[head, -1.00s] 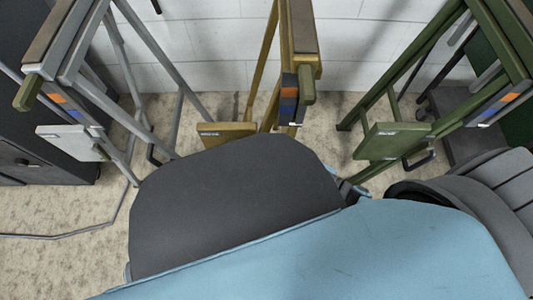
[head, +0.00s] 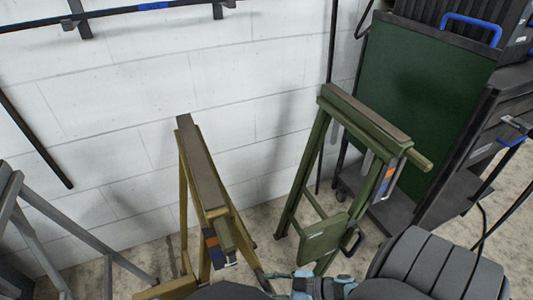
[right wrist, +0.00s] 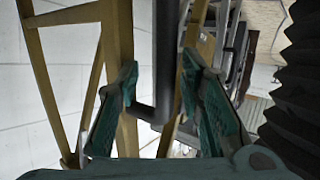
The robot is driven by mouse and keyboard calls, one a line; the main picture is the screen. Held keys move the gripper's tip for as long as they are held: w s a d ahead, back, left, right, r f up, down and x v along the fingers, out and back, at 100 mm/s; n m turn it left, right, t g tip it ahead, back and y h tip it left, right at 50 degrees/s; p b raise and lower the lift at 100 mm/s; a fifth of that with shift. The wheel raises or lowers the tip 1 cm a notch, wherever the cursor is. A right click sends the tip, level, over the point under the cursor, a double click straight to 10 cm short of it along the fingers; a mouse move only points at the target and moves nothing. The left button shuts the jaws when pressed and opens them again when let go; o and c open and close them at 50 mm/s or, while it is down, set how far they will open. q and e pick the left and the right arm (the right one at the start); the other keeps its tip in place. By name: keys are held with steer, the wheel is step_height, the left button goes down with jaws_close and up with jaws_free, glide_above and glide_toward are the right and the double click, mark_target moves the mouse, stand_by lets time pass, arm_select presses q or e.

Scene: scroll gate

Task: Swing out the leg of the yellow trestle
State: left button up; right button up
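The yellow trestle (head: 183,215) stands against the white wall in the head view, with a brown top bar and a label block with orange and blue patches near its front end. Its lower part is partly hidden by my arm. My right gripper (head: 266,277) is low in the head view, beside the yellow trestle's front leg. In the right wrist view its teal fingers (right wrist: 157,85) are apart. A dark bent bar (right wrist: 165,70) shows between them, with yellow legs (right wrist: 115,60) close behind. I cannot tell whether the fingers touch the bar. My left gripper is not in view.
A green trestle (head: 305,170) stands to the right, with a dark green panel (head: 420,100) and dark cabinet behind it. A grey trestle (head: 75,235) is at the left edge. A dark rail (head: 110,12) is on the wall. Some floor shows between the yellow and green trestles.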

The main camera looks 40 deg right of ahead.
steer(key=shift+w+a, duration=0.1)
steer(key=shift+a, duration=0.05)
steer(key=v, duration=1.2)
